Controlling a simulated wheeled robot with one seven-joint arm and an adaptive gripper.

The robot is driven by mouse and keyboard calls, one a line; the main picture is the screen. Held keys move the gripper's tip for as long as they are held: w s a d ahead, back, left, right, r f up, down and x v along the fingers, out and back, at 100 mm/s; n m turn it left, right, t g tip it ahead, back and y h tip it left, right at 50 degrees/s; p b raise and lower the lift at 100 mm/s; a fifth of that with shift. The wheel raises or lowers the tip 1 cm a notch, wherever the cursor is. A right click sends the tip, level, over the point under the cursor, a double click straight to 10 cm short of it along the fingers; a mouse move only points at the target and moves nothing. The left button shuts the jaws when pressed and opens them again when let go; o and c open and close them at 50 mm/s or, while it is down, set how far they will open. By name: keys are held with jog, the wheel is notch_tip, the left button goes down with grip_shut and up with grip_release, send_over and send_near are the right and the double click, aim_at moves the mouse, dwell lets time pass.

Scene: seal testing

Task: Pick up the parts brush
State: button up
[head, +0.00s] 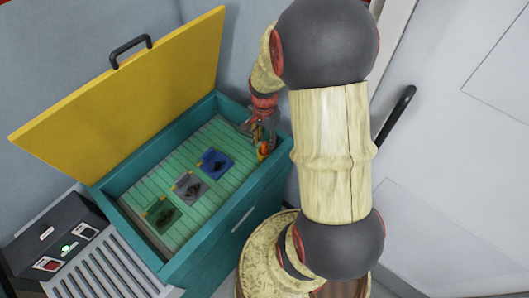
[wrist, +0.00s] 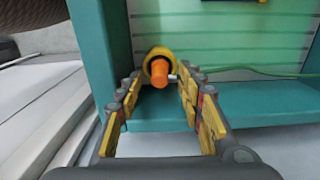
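An orange-ended piece set in a yellow round collar, which looks like the parts brush (wrist: 160,67), stands at the inner wall of a teal bin. The orange end faces the wrist camera. In the head view the orange part (head: 263,150) shows at the bin's right corner, partly hidden by my gripper. My gripper (wrist: 160,78) is open. Its two yellow-padded fingers point at the collar, one on each side, with a gap visible between each finger and the orange end. The brush's far end is hidden.
The teal bin (head: 118,208) has a green slatted floor with a green, a grey and a blue tray (head: 214,163) in a row. Its yellow lid (head: 120,95) stands open behind. A control box (head: 55,240) stands at the left. A thin green cord (wrist: 255,74) crosses the bin.

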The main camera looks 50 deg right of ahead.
aim_at(264, 150)
notch_tip(264, 150, down, 3)
jog(key=shift+r, duration=0.2)
grip_shut()
dwell(0.4)
